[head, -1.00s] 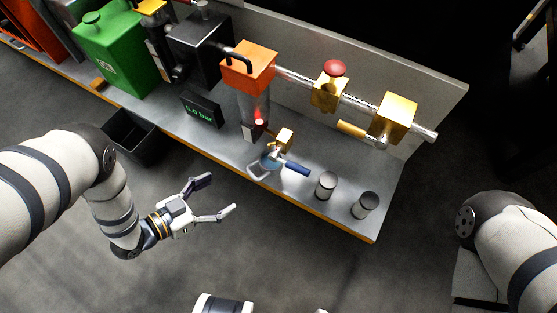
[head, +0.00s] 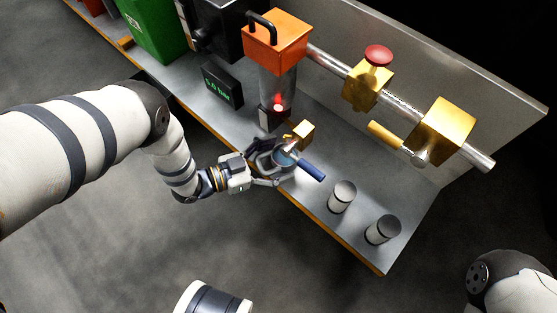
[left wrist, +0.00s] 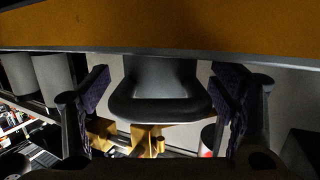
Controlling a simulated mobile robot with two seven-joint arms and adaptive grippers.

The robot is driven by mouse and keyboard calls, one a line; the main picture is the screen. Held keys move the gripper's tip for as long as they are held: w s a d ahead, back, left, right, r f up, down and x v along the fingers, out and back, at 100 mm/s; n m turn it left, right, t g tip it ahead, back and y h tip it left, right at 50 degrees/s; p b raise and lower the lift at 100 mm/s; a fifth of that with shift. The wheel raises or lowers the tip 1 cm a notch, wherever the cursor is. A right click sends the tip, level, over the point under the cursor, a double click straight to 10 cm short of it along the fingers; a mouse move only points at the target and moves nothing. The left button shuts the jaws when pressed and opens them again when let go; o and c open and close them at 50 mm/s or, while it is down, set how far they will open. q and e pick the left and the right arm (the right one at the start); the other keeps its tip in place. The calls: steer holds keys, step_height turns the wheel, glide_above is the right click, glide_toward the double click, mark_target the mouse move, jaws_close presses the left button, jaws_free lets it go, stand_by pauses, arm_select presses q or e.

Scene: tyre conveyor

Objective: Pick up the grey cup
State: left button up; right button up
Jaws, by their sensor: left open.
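The grey cup (head: 285,160) stands at the front edge of the metal bench, below a small brass block. In the head view my left gripper (head: 272,163) is open at the cup, with its fingers on either side of the cup's near side and partly hiding it. There is a gap on both sides of the loop. My right gripper is out of view.
A blue lever (head: 311,171) sits right beside the cup, by a brass block (head: 302,132). Two grey cylinders (head: 341,198) (head: 382,231) stand to the right on the bench. An orange-topped column (head: 276,42) and a pressure display (head: 222,84) stand behind. The bench has an orange front edge (head: 335,243).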

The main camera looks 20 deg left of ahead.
arm_select(q)
steer(key=shift+w+d, duration=0.1)
steer(key=c, duration=1.4)
steer(key=shift+r, duration=0.1)
